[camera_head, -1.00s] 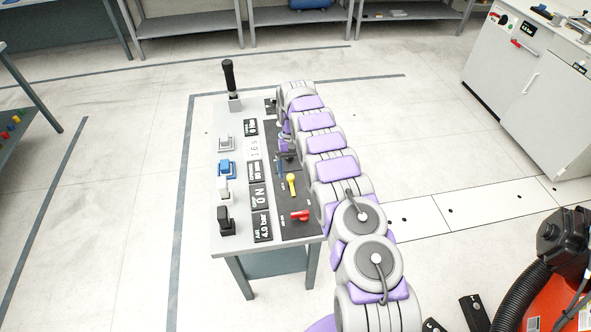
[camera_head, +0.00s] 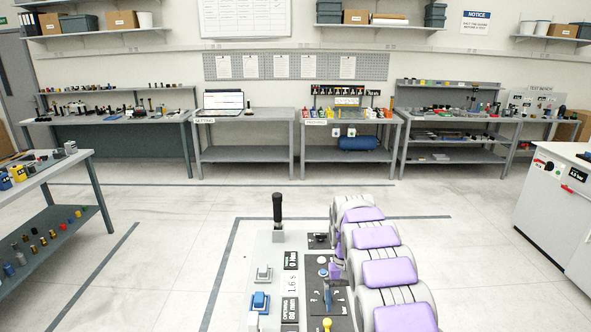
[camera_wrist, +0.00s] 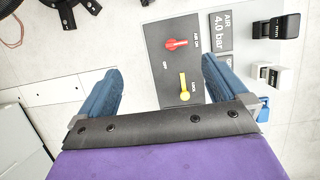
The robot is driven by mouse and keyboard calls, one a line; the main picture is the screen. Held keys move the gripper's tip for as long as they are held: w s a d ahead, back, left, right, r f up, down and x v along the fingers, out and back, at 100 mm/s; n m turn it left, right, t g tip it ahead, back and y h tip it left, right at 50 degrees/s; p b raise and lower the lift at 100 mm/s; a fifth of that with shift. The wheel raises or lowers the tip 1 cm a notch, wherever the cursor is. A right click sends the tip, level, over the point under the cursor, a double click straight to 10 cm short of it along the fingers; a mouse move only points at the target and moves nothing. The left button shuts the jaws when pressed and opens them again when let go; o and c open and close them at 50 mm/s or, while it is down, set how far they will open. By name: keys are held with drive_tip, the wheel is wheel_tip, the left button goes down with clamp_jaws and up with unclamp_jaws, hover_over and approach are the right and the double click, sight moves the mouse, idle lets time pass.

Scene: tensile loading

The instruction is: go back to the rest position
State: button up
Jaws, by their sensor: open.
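My gripper (camera_wrist: 160,88) shows in the wrist view with its two blue fingers spread wide and nothing between them. Beyond the fingers is a dark panel with a red handle (camera_wrist: 177,44) and a yellow handle (camera_wrist: 184,86). My arm, with purple pads, reaches forward over the right side of the control table (camera_head: 262,252) in the head view and hides part of it. The gripper itself is hard to make out there. The table carries a black upright lever (camera_head: 278,212), a blue switch (camera_head: 260,301) and label plates.
Workbenches (camera_head: 240,152) with tools and a laptop line the back wall. A shelf table (camera_head: 62,172) stands at the left, and a white cabinet (camera_head: 562,215) at the right. The floor between the control table and the benches is clear.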

drive_tip(key=s+d+r+t+b, duration=0.1)
drive_tip(key=s+r, duration=0.5)
drive_tip(key=s, duration=0.3)
drive_tip(key=s+r, duration=0.6)
drive_tip(key=s, duration=0.3)
drive_tip(key=s+a+f+t+b, duration=0.1)
drive_tip(key=s+f, duration=0.1)
drive_tip(key=s, duration=2.3)
drive_tip(key=shift+s+a+y, duration=0.2)
drive_tip(key=shift+s+y, duration=0.05)
drive_tip(key=shift+y, duration=0.05)
drive_tip(key=shift+f, duration=0.1)
